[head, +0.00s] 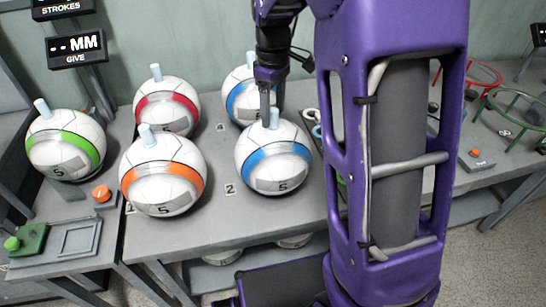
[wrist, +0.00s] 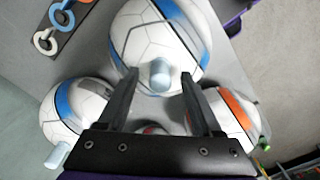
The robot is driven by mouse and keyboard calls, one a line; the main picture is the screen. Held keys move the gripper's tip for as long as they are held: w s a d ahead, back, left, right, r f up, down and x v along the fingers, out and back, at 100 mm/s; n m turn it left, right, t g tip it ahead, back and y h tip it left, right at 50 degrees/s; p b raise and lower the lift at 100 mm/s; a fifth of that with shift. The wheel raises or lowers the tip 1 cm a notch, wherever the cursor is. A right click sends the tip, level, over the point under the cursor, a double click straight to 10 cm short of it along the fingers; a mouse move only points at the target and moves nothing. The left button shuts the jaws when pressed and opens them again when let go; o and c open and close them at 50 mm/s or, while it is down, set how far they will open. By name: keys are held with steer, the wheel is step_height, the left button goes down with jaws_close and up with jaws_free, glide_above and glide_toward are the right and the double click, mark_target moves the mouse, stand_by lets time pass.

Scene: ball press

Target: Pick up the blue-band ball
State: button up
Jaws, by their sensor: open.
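A white ball with a blue band (head: 262,170) sits at the front right of the ball group on the grey table. It has a pale blue peg (head: 274,118) on top. A second blue-band ball (head: 238,98) stands behind it. My gripper (head: 272,103) is open and points down just above the front blue-band ball. In the wrist view, this ball (wrist: 140,40) lies ahead of the fingers, and its peg (wrist: 160,74) shows between the two open fingertips (wrist: 157,80). I cannot tell whether the fingers touch it. The other blue-band ball (wrist: 72,100) is at the left.
A red-band ball (head: 168,112) and an orange-band ball (head: 162,190) stand to the left. A green-band ball (head: 66,158) rests on the left station. Green (head: 520,118) and red (head: 490,72) ring stands are at the right. Hooked tools (wrist: 48,42) lie nearby.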

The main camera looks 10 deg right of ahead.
steer(key=shift+f, duration=0.35)
jaws_close()
steer(key=shift+r, duration=0.1)
stand_by(1.1)
